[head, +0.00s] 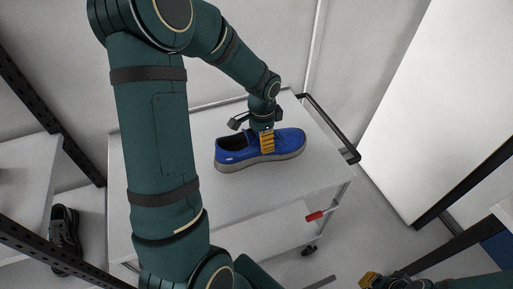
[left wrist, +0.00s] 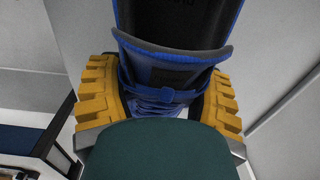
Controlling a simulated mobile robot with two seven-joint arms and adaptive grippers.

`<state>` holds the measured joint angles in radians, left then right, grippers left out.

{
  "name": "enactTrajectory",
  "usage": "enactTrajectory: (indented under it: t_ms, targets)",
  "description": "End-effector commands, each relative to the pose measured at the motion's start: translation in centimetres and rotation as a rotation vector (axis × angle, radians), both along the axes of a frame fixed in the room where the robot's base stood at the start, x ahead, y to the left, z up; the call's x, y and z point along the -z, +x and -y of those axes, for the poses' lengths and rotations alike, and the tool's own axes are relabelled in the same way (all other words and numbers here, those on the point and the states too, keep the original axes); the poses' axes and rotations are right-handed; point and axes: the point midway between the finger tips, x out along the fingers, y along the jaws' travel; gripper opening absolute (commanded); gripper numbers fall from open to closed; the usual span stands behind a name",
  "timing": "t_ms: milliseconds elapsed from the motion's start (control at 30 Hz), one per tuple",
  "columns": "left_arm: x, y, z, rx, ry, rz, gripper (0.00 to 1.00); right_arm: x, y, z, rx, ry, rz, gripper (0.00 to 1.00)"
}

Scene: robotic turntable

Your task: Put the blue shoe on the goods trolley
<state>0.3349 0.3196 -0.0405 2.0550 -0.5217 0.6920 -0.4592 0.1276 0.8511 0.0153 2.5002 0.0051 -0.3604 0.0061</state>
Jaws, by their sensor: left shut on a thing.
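The blue shoe (head: 236,156) with a grey sole is on or just above the top of the white goods trolley (head: 285,186) in the head view. I cannot tell whether its sole touches the surface. My left gripper (head: 267,142) comes down on the shoe from above, its yellow fingers shut on it. In the left wrist view the blue shoe (left wrist: 172,60) sits between the yellow fingers of my left gripper (left wrist: 160,100).
The trolley has a black handle (head: 345,140) at its right and a lower shelf with a red part (head: 314,216). A dark shoe (head: 64,238) lies at the lower left by a shelf rack (head: 28,160). A white panel (head: 430,100) stands at the right. The trolley top around the shoe is clear.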

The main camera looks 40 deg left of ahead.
Motion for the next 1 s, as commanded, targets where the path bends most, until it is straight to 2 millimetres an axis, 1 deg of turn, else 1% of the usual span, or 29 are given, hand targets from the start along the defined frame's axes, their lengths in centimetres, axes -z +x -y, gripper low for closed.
enactTrajectory:
  t_ms: [167, 300, 400, 633, 733, 767, 800, 833, 1000]
  targets:
    - [1.3, 0.0, 0.0, 0.001, 0.000, -0.001, 0.24, 0.3, -0.1, 0.0, -0.002, 0.000, -0.002, 0.00]
    - [3.3, -0.1, 0.0, 0.000, 0.000, -0.002, 0.24, 0.7, -0.2, -0.1, -0.004, 0.001, -0.005, 0.00]
    - [4.2, 0.0, 0.0, 0.000, 0.000, -0.001, 0.24, 0.9, -0.3, -0.1, -0.006, 0.002, -0.006, 0.00]
    - [4.1, 0.0, 0.0, 0.000, 0.000, 0.001, 0.24, 0.8, -0.3, -0.1, -0.006, 0.002, -0.006, 0.00]
    - [4.4, 0.0, 0.0, 0.000, 0.000, 0.001, 0.24, 1.0, -0.3, -0.1, -0.006, 0.002, -0.007, 0.00]
    - [4.4, 0.0, 0.0, 0.000, 0.000, 0.001, 0.77, 1.0, -0.3, -0.1, -0.006, 0.002, -0.007, 0.00]
    - [4.3, 0.0, 0.0, 0.000, 0.000, 0.001, 0.91, 0.9, -0.3, -0.1, -0.006, 0.002, -0.007, 0.00]
    - [4.3, 0.0, 0.0, 0.000, 0.000, 0.001, 0.98, 0.9, -0.3, -0.1, -0.006, 0.002, -0.007, 0.00]
    - [4.3, 0.0, 0.0, 0.000, 0.000, 0.001, 0.98, 0.9, -0.3, -0.1, -0.006, 0.002, -0.007, 0.00]
